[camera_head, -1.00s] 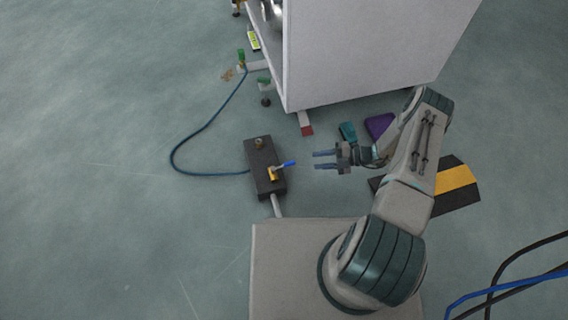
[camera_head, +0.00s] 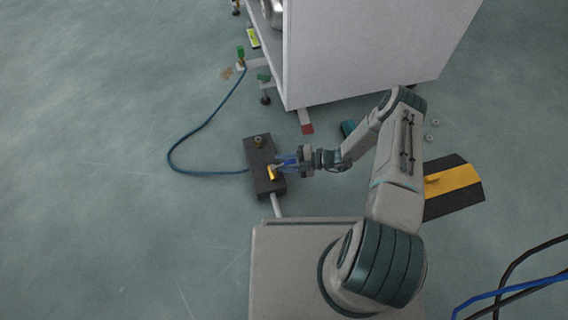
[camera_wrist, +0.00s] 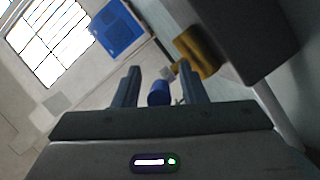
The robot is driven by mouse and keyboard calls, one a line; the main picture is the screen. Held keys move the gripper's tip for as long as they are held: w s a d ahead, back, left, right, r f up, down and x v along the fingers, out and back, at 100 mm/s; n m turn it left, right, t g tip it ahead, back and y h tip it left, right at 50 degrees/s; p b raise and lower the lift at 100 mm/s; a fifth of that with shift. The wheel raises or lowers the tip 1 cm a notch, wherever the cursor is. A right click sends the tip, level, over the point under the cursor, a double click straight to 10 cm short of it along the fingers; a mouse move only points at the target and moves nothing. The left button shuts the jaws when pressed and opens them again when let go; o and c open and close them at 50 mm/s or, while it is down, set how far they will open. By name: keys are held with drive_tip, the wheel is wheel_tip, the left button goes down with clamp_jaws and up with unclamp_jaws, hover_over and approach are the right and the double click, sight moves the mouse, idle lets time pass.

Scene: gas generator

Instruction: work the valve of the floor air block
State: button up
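The floor air block (camera_head: 262,181) is a dark box on the floor left of my gripper. Its yellow valve body (camera_head: 272,172) sits near the front end and also shows in the wrist view (camera_wrist: 197,52). The blue valve handle (camera_wrist: 159,93) lies between the two fingers of my gripper (camera_wrist: 160,72) in the wrist view, with a gap visible on each side. In the head view my gripper (camera_head: 281,161) is at the block's right side and its fingers largely hide the handle. My gripper is open.
A blue hose (camera_head: 190,139) curves from the block to the white cabinet (camera_head: 365,50). A black-and-yellow plate (camera_head: 455,182) lies on the right. Dark and blue cables (camera_head: 510,287) run at the lower right.

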drive_tip(key=shift+a, duration=0.15)
drive_tip(key=shift+c, duration=0.4)
clamp_jaws()
